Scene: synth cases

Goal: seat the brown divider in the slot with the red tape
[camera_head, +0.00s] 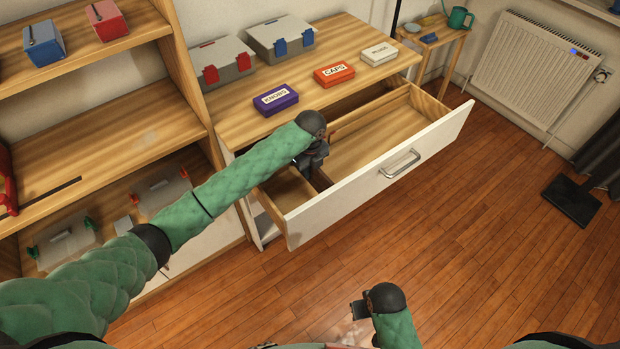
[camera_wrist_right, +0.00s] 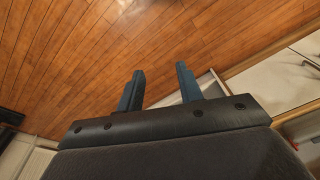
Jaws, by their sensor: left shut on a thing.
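The open drawer (camera_head: 415,170) has a white front with a metal handle. My left gripper (camera_head: 316,167) reaches down into its left part and is shut on the brown divider (camera_head: 321,181). Only a dark strip of the divider shows below the gripper; the hand and arm hide the rest. I cannot tell whether its lower edge is in a slot.
On the cabinet top are a purple box (camera_head: 276,99), an orange box (camera_head: 334,75), a white box (camera_head: 379,54) and two grey cases (camera_head: 280,37). Shelves (camera_head: 90,130) stand at left. A radiator (camera_head: 528,65) is at the right wall. The floor before the drawer is clear.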

